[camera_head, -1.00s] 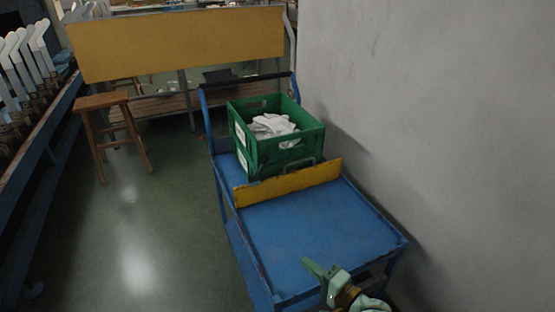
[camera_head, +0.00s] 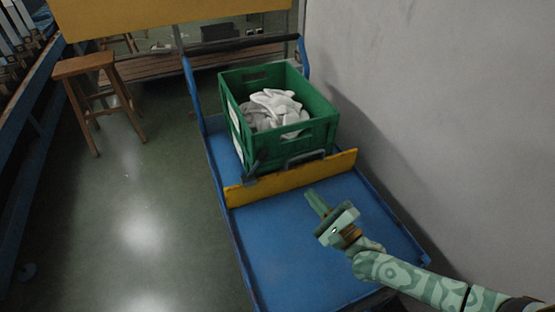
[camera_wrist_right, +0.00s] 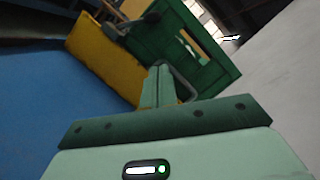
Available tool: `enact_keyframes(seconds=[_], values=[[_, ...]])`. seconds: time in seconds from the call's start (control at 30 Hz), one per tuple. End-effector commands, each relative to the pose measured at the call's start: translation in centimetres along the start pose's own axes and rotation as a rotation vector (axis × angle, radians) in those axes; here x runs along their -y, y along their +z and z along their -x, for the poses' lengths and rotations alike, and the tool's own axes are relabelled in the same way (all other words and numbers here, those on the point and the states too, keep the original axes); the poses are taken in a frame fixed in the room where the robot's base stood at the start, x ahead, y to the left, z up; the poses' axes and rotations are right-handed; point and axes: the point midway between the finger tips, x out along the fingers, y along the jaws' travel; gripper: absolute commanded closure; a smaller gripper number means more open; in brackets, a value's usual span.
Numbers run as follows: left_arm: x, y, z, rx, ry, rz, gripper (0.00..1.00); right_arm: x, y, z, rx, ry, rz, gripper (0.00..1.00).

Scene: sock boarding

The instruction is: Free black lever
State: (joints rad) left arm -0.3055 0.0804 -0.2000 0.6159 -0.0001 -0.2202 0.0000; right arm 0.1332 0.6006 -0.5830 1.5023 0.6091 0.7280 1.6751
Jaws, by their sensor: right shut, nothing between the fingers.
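A small dark lever (camera_head: 251,171) stands at the left end of the yellow board (camera_head: 290,179), against the front of the green crate (camera_head: 318,133). In the right wrist view a dark lever with a round knob (camera_wrist_right: 118,28) shows at the top, over the yellow board. My right gripper (camera_head: 315,200) is shut and empty over the blue cart deck, in front of the yellow board and to the right of the lever, apart from it. In the wrist view its closed fingers (camera_wrist_right: 158,84) overlap a grey looped handle (camera_wrist_right: 183,80). My left gripper is out of view.
The green crate holds white socks (camera_head: 276,108) and sits on the blue cart (camera_head: 285,250). A grey wall (camera_head: 450,120) runs close along the cart's right side. A wooden stool (camera_head: 84,67) stands at the left. The floor left of the cart is clear.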

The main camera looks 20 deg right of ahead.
Motion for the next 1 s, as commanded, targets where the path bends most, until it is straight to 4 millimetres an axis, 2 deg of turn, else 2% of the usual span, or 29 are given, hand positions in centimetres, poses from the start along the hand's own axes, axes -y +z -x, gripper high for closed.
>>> enact_keyframes(seconds=[0.17, 0.27, 0.7, 0.8, 1.0], values=[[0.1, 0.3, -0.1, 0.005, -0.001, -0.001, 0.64, -0.1, -0.1, -0.4, 0.000, 0.000, 0.002, 1.00], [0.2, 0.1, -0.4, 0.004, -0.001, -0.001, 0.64, -0.1, -0.1, -1.5, 0.000, -0.002, 0.002, 1.00], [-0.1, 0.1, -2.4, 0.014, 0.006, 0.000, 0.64, -0.3, -0.2, -10.3, -0.001, 0.001, 0.002, 1.00], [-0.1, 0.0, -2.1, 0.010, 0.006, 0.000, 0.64, 0.0, 1.4, -11.4, 0.001, -0.002, 0.000, 1.00], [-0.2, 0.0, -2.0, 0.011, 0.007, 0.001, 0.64, 0.0, 2.6, -12.7, 0.000, -0.001, 0.001, 1.00]])
